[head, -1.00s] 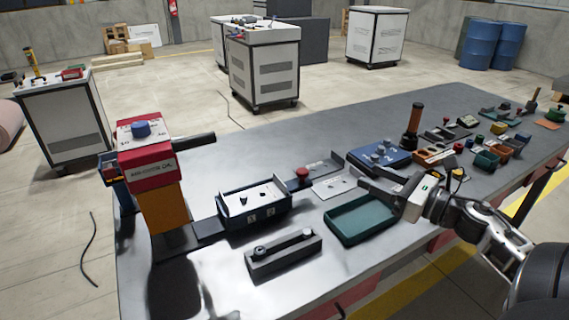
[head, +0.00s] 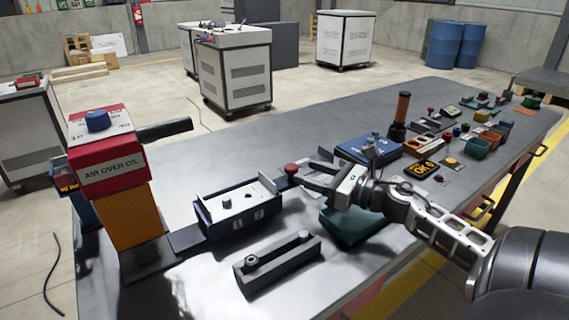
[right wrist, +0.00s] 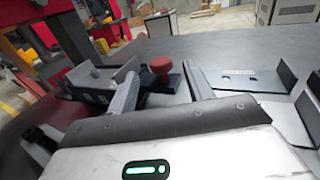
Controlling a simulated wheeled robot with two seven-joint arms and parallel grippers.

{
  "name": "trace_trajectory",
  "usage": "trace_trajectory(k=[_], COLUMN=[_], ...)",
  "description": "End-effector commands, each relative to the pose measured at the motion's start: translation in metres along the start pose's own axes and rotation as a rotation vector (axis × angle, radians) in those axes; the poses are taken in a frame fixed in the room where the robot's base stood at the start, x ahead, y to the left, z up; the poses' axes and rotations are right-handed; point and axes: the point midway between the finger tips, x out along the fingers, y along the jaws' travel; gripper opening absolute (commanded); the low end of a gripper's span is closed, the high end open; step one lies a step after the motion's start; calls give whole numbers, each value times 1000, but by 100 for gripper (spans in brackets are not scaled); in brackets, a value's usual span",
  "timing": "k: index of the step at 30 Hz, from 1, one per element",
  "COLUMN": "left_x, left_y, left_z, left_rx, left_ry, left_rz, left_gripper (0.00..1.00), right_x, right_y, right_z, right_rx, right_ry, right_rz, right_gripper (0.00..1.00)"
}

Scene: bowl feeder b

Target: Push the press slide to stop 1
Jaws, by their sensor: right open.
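The press (head: 108,165) is a red head marked AIR OVER OIL on an orange column at left in the head view. A dark rail runs from its base to a blue box-shaped fixture (head: 222,226) with a pale top and marks 1 and 2 on its front. A red knob (head: 291,169) stands on a dark plate at the fixture's right end; it also shows in the right wrist view (right wrist: 160,65). My right gripper (head: 304,173) is open, fingers pointing at the knob. In the wrist view the knob appears between the fingers; contact cannot be told. My left gripper is out of view.
A dark block with two knobs (head: 277,267) lies in front of the fixture. A green tray (head: 350,228) is partly under my right arm. A blue box (head: 368,150) and several small parts stand farther right. The table behind the fixture is clear.

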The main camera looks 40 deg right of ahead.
Motion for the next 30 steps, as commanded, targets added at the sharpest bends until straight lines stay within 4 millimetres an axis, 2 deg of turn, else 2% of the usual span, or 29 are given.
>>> trace_trajectory(k=[1,6,12,18,25,26,30], left_x=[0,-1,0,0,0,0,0], left_y=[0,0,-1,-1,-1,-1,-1], left_z=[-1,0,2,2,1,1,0], left_rx=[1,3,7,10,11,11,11], left_ry=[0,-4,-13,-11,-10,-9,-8], left_rz=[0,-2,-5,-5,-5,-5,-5], left_gripper=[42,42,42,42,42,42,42], right_x=[12,44,67,75,75,75,75], right_y=[0,0,0,0,0,0,0], right_z=[3,2,1,0,0,0,0], right_rx=[-2,-1,1,0,0,0,1], right_ry=[-5,-4,-2,0,0,0,0], right_rz=[1,0,-1,0,0,0,0], right_gripper=[52,52,52,52,52,49,10])
